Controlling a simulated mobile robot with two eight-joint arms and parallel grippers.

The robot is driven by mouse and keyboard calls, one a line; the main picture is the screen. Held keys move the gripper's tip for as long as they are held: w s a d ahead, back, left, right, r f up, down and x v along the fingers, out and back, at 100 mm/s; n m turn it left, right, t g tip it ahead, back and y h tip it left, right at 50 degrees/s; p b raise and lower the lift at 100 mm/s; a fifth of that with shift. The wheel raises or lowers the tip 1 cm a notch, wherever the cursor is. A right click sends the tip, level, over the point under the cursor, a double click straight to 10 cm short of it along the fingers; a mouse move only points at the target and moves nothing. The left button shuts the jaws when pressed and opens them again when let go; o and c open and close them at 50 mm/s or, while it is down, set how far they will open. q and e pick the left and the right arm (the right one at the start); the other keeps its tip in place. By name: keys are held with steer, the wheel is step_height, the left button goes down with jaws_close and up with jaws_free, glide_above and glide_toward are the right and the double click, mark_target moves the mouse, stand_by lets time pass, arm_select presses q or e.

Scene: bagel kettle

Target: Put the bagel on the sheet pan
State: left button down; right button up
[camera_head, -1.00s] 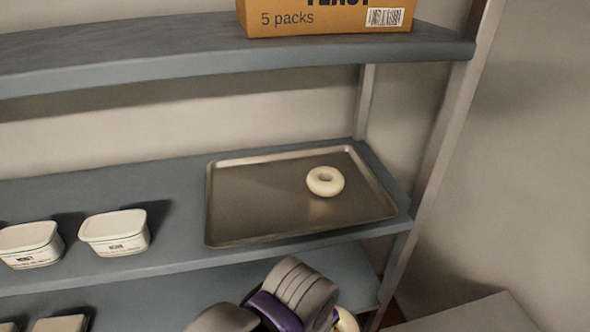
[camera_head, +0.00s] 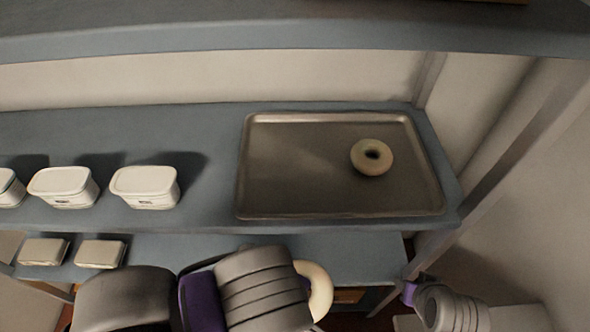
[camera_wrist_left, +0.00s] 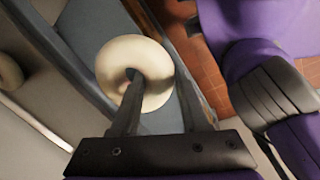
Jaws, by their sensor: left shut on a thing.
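A pale bagel (camera_head: 318,290) is held by my left gripper (camera_wrist_left: 160,88), below and in front of the middle shelf's edge in the head view. In the left wrist view the held bagel (camera_wrist_left: 152,58) has one finger through its hole and the other finger along its outer side. The sheet pan (camera_head: 290,170) lies flat on the middle shelf, up and to the right of my left wrist in the head view. Another bagel (camera_head: 372,157) lies on its right half. My left fingertips are hidden in the head view. My right gripper is not in view.
White lidded tubs (camera_head: 145,186) stand left of the pan on the middle shelf (camera_head: 210,130). Flat containers (camera_head: 100,253) sit on the shelf below. The upper shelf (camera_head: 200,35) overhangs, and a post (camera_head: 520,150) stands at the right. The pan's left half is bare.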

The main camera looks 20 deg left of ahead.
arm_select(q)
steer(key=w+a+p, duration=0.2)
steer(key=w+a, duration=0.1)
steer(key=w, duration=0.8)
steer(key=b, duration=0.1)
glide_above(292, 181)
steer(key=shift+s+a, duration=0.15)
steer(key=shift+s, duration=0.15)
step_height(292, 181, down, 3)
steer(key=shift+f+b, duration=0.15)
steer(key=shift+b, duration=0.9)
steer(key=shift+f, duration=0.3)
steer(key=shift+s+r, duration=0.3)
steer(key=shift+w+f, duration=0.25)
steer(key=shift+w, duration=0.1)
steer(key=c, duration=0.8)
jaws_free()
steer(key=shift+f, duration=0.1)
steer(key=o, duration=0.4)
steer(key=shift+s, duration=0.15)
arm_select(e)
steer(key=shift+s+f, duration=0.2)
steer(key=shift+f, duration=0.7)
